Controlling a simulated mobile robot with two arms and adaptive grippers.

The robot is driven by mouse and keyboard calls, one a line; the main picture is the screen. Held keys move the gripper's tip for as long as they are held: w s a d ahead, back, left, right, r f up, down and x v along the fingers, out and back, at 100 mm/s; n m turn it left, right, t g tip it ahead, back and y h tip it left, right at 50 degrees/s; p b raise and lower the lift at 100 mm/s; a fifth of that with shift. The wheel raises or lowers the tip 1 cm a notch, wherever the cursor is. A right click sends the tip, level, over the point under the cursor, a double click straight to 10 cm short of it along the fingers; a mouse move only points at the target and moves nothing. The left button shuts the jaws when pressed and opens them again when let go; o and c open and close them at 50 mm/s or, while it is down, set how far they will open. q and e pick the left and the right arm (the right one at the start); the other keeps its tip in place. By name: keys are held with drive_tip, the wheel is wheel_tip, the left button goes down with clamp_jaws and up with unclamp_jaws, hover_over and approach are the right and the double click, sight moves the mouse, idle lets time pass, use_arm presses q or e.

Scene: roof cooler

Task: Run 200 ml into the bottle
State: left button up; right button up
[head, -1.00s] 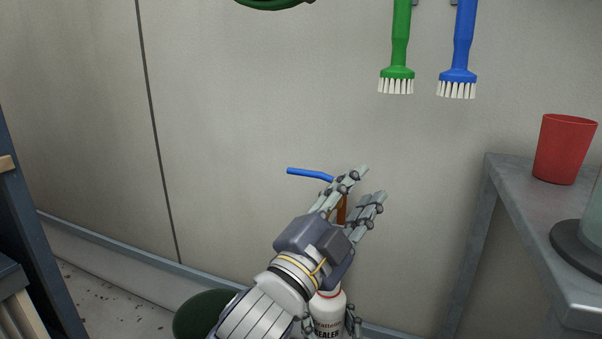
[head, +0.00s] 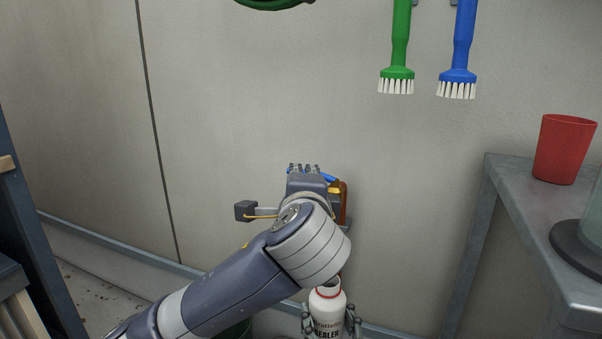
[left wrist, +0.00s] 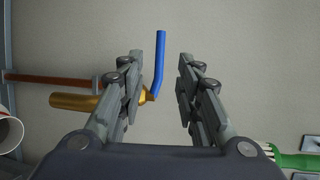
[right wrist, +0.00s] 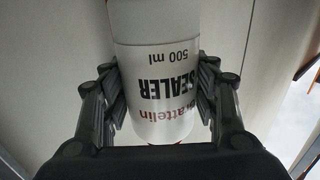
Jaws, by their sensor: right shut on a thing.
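The white sealer bottle (head: 328,312), marked 500 ml, has an open, red-rimmed mouth. It stands near the wall below my left wrist. My right gripper (head: 331,322) is shut on it, with a finger on each side; the right wrist view shows the bottle (right wrist: 158,70) between the fingers. The tap's blue lever (left wrist: 160,65) lies between the fingers of my open left gripper (left wrist: 172,70), with a gap on both sides. The brass tap body (left wrist: 80,101) points left there. In the head view, my left gripper (head: 304,170) hides most of the tap.
A copper pipe (left wrist: 50,79) runs to the tap. A steel bench (head: 515,195) with a red cup (head: 564,149) is at right. A green brush (head: 397,75) and a blue brush (head: 458,75) hang above. The wall at left is clear.

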use_arm(q)
drive_tip(key=w, duration=0.3)
drive_tip(key=w+f, duration=0.1)
drive_tip(key=w, duration=0.3)
drive_tip(key=w+a+f, duration=0.1)
drive_tip(key=w, duration=0.3)
drive_tip(key=shift+c, duration=0.2)
clamp_jaws()
